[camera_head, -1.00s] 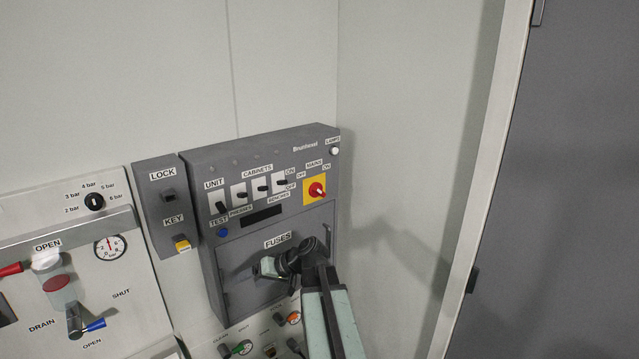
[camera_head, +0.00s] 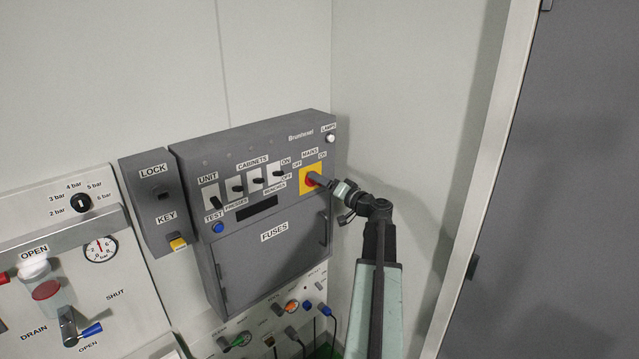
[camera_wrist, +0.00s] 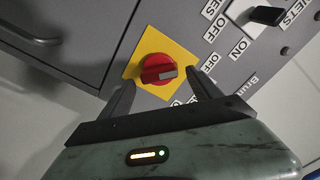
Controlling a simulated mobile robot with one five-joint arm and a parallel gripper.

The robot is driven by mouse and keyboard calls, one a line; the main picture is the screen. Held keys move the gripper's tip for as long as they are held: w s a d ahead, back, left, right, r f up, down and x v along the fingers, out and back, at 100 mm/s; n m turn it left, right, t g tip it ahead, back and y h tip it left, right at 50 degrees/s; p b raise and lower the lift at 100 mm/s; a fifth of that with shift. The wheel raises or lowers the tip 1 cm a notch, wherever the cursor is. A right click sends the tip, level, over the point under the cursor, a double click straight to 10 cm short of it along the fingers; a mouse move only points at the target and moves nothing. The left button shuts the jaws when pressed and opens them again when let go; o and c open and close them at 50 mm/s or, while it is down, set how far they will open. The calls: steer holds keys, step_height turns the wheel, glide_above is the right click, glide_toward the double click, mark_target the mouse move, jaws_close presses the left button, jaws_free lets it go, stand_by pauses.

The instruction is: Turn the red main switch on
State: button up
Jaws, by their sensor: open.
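The red main switch (camera_wrist: 158,69) is a round red knob on a yellow plate (camera_wrist: 180,53), under the MAINS label on the grey panel. In the head view the switch (camera_head: 309,180) is partly covered by my gripper (camera_head: 326,184), which reaches it from the right. In the wrist view the two dark fingers of my gripper (camera_wrist: 165,95) are apart, one on each side of the knob's near part. I cannot tell whether they touch it. The knob's light grey mark points to the right in the wrist view, towards the OFF and ON labels.
The grey panel also carries several black cabinet switches (camera_head: 258,181), a blue test button (camera_head: 218,228) and a fuse door (camera_head: 270,262). A lock and key box (camera_head: 158,205) stands to its left. A wall stands close on the right.

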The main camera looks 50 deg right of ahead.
steer(key=shift+w+d, duration=0.1)
steer(key=shift+w, duration=0.45)
